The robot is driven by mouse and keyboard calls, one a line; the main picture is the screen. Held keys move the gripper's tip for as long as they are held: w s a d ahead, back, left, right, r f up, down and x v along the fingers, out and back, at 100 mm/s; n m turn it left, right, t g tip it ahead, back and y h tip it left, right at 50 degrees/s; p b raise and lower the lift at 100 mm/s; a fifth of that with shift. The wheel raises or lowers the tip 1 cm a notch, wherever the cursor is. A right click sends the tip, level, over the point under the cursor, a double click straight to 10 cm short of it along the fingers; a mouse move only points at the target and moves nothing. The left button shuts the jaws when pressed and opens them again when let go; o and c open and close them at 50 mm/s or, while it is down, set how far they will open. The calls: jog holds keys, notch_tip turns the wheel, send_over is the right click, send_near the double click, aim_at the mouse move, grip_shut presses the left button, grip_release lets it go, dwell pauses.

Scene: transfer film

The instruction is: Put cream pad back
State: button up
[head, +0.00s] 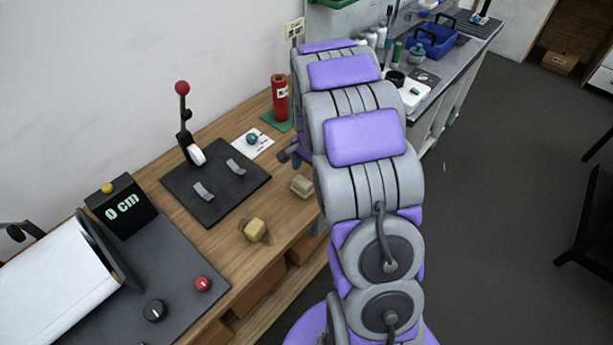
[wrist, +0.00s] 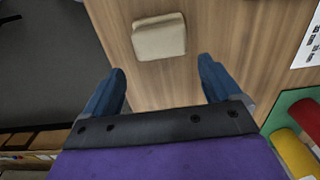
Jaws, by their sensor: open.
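A cream pad (wrist: 159,38) lies on the wooden bench top in the wrist view, ahead of my gripper and between the lines of its fingers. It also shows in the head view (head: 302,186), just left of my arm. My gripper (wrist: 160,82) is open and empty, with two blue fingers apart above the bench near its edge. In the head view my gripper (head: 292,156) is mostly hidden behind my arm. A second, yellower block (head: 256,228) sits on a brown piece nearer the front of the bench.
A black plate with a red-knobbed lever (head: 183,125) stands left of the pad. A red cylinder (head: 280,98) stands on a green mat behind. A black machine with a white roll (head: 50,275) fills the bench's near left.

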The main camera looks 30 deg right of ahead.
notch_tip(320, 180, up, 8)
jog(key=p, duration=0.1)
jog(key=s+a+r+n, duration=0.4)
jog(key=s+a+r, duration=0.25)
jog(key=s, duration=0.25)
jog(key=s+a+r+n+g, duration=0.1)
jog(key=s+a+n, duration=0.3)
jog(key=s, duration=0.8)
jog(key=s+a+r+n, duration=0.2)
jog(key=s+a+n, duration=0.3)
jog(key=s, duration=0.6)
jog(key=shift+s+n+g, duration=0.35)
jog(key=shift+n+g, duration=0.05)
jog(key=shift+n, duration=0.1)
jog(key=shift+a+r, duration=0.1)
